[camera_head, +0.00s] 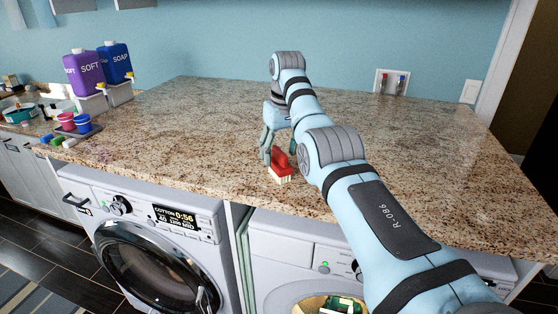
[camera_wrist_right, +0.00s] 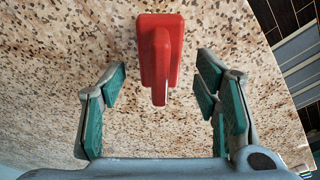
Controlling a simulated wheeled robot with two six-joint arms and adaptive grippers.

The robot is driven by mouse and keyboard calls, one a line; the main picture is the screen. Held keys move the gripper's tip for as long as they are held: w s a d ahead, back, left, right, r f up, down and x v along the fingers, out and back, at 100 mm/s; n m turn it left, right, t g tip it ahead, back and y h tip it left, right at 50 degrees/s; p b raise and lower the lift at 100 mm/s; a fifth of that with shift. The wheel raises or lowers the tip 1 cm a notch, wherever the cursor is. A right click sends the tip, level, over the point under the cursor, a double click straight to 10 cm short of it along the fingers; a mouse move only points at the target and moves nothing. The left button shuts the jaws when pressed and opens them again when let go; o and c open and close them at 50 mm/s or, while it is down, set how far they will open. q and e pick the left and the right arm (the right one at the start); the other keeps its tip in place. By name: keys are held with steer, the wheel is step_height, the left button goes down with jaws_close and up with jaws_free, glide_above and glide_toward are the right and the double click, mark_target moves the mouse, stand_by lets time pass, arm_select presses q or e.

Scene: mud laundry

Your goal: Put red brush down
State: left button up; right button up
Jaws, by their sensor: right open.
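The red brush (camera_head: 279,164) stands on the granite countertop (camera_head: 190,130) near its front edge, with its pale bristles down. In the right wrist view the red brush (camera_wrist_right: 160,55) shows from above, with its handle toward me. My right gripper (camera_head: 279,150) is open at the brush. In the wrist view the right gripper's fingers (camera_wrist_right: 160,90) are spread wide on both sides, with clear gaps between them and the brush. My left gripper is in neither view.
A purple SOFT bottle (camera_head: 82,73) and a blue SOAP bottle (camera_head: 115,62) stand at the back left. Red and blue cups (camera_head: 74,122) and small coloured brushes (camera_head: 60,141) sit at the left. Two front-loading machines (camera_head: 150,240) are below. The counter's right side is clear.

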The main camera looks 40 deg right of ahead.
steer(key=r, duration=0.3)
steer(key=s+r+p, duration=0.1)
steer(key=r, duration=0.1)
steer(key=r+p, duration=0.1)
steer(key=r, duration=0.2)
steer(key=shift+s+a+r, duration=0.15)
steer(key=shift+s+r, duration=0.05)
steer(key=shift+r, duration=0.1)
steer(key=shift+f, duration=0.1)
